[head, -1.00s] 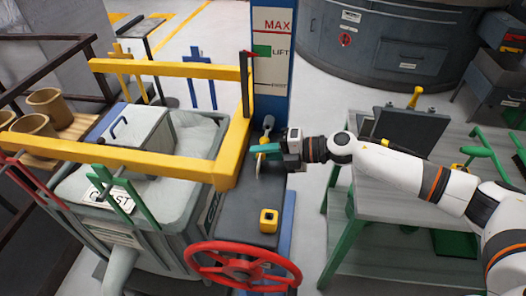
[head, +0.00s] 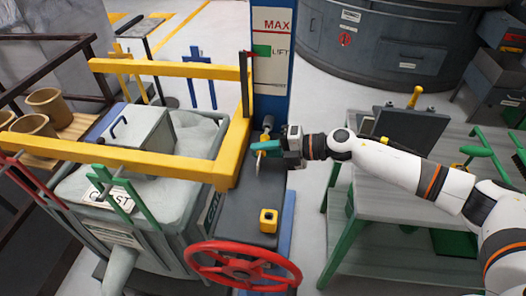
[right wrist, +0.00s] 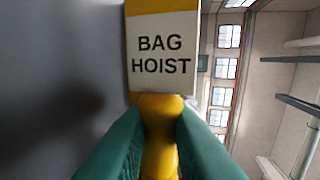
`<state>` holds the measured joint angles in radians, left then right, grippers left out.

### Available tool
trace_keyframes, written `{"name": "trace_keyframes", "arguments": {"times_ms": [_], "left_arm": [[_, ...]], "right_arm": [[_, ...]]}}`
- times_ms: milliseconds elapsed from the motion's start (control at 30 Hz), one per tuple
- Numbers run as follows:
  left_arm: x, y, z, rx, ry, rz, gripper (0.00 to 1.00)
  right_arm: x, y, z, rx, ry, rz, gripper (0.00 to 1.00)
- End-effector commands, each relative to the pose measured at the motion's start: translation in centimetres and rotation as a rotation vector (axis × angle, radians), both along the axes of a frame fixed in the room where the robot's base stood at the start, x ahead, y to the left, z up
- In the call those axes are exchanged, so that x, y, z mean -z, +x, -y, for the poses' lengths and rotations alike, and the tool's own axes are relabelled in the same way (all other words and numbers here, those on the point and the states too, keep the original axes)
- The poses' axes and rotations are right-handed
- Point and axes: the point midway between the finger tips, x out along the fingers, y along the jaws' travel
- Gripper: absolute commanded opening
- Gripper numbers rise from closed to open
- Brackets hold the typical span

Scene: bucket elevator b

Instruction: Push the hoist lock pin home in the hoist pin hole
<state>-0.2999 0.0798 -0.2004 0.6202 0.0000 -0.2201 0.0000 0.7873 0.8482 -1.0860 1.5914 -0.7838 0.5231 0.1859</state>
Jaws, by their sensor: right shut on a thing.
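My right gripper (head: 267,147) has teal fingers and is beside the blue hoist post, above the dark deck. It is shut on a yellow grip (right wrist: 160,140), which I take to be the hoist lock pin. In the head view only a little yellow shows at the fingers. A white plate reading BAG HOIST (right wrist: 161,60), with a yellow band on top, is just beyond the fingertips in the right wrist view. The hoist pin hole is not visible, so I cannot tell how deep the pin sits. My left gripper is not in view.
A yellow frame (head: 150,162) and a grey bin are left of the gripper. A red handwheel (head: 243,265) and a yellow block (head: 268,220) are nearer me. The blue post (head: 272,75) rises behind. A grey workbench (head: 385,195) stands at right.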

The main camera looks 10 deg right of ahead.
Motion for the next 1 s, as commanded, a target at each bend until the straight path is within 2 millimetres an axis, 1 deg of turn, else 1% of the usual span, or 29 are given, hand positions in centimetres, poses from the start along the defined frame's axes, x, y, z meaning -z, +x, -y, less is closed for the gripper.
{"name": "trace_keyframes", "arguments": {"times_ms": [1000], "left_arm": [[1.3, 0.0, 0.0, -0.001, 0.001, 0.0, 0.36]], "right_arm": [[0.0, 2.4, 1.0, 0.001, 0.001, 0.0, 0.0]]}}
